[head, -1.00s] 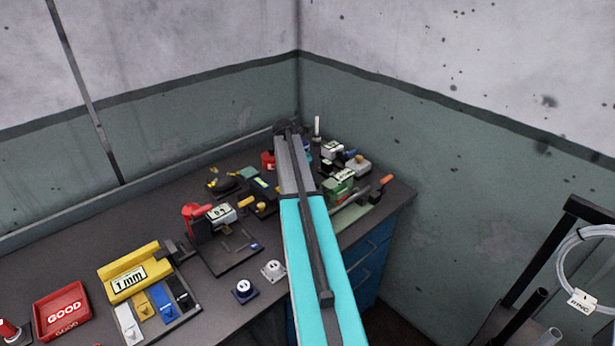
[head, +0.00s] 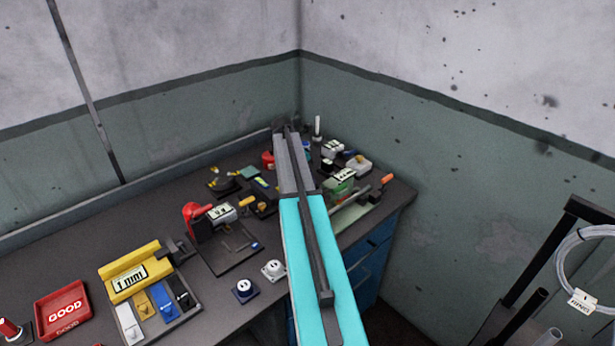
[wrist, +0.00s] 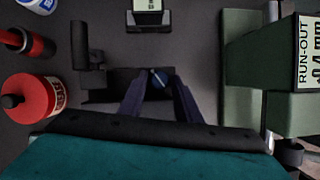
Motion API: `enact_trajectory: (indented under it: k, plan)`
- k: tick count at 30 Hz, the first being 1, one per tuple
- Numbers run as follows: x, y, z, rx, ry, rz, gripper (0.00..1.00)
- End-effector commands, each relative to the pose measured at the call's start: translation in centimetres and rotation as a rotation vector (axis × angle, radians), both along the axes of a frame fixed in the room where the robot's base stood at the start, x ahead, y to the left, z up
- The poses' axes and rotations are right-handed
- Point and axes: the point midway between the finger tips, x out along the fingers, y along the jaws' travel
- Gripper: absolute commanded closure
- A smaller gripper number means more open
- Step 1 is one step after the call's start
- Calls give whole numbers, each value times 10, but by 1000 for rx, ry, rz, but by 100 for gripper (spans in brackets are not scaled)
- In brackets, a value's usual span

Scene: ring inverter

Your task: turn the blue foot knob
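In the wrist view a red container (wrist: 30,98) stands left of the fixture, and a green run-out device (wrist: 245,75) stands right. A white-labelled block (wrist: 148,14) is beyond the knob. In the head view, a yellow gauge holder (head: 135,270) and red GOOD tray (head: 62,308) lie at left.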

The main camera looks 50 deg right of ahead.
Motion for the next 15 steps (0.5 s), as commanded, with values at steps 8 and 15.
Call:
enact_trajectory:
  k: [8,15]
  plan:
    - [2,8,18,-1,-2,1,70]
    - [5,19,46,-2,-2,0,70]
